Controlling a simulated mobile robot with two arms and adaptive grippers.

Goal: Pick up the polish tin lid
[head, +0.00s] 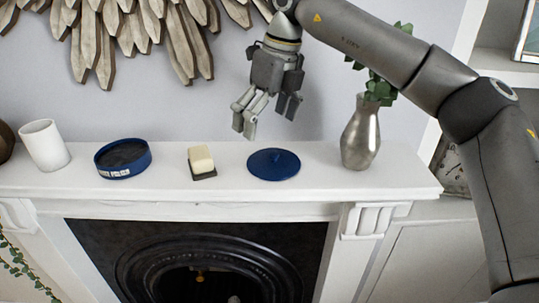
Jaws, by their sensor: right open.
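The polish tin lid (274,165) is a flat dark blue disc lying on the white mantel shelf, right of centre in the head view. The open polish tin (122,172) is a round blue tin with dark contents and a pale label, standing further left on the shelf. My right gripper (266,117) is open and empty, hanging fingers down above the shelf, over and slightly left of the lid and apart from it. My left gripper is not in view.
A block-topped brush (201,159) stands between tin and lid. A silver vase (361,138) with green leaves stands right of the lid. A white cup (44,146) is at the left. The mantel shelf (230,187) has a front edge above a dark fireplace. Wooden wall decor (140,30) hangs behind.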

